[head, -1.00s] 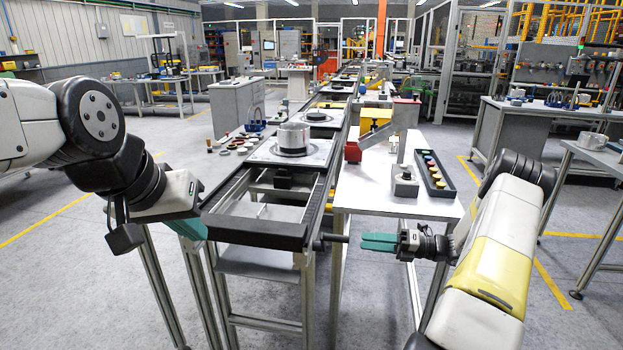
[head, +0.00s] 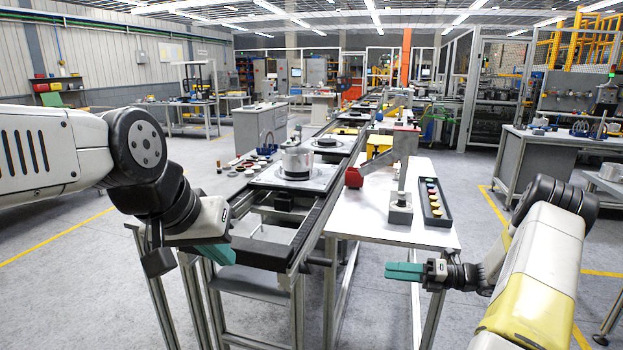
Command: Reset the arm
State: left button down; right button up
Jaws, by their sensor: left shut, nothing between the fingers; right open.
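My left gripper (head: 217,254) shows at the left of the head view, with teal fingers beside the near left corner of the conveyor (head: 268,252). It is shut and empty, and its fingertips are partly hidden by the wrist. My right gripper (head: 404,272) is at the lower right, with teal fingers pointing left, in front of the white table's near edge (head: 390,232). It holds nothing. Both grippers are clear of the objects on the conveyor and the table. A silver clutch part (head: 296,162) sits on a pallet (head: 262,178) on the conveyor.
Small round parts (head: 240,165) lie left of the conveyor. Floor is free at the left.

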jog(key=s+a+r+n+g+h, duration=0.2)
jog(key=s+a+r+n+h, duration=0.3)
jog(key=r+n, duration=0.3)
jog(key=s+a+r+n+g+h, duration=0.3)
jog(key=s+a+r+n, duration=0.2)
jog(key=s+r+n, duration=0.3)
jog(key=s+d+r+n+t+h, duration=0.1)
jog(key=s+r+n+t+h, duration=0.5)
jog(key=s+n, duration=0.7)
notch_tip(320, 180, up, 2)
jog(key=n+t, duration=0.1)
jog(key=n, duration=0.3)
jog(key=shift+r+h, duration=0.25)
jog(key=shift+h, duration=0.15)
jog(key=shift+c, duration=0.7)
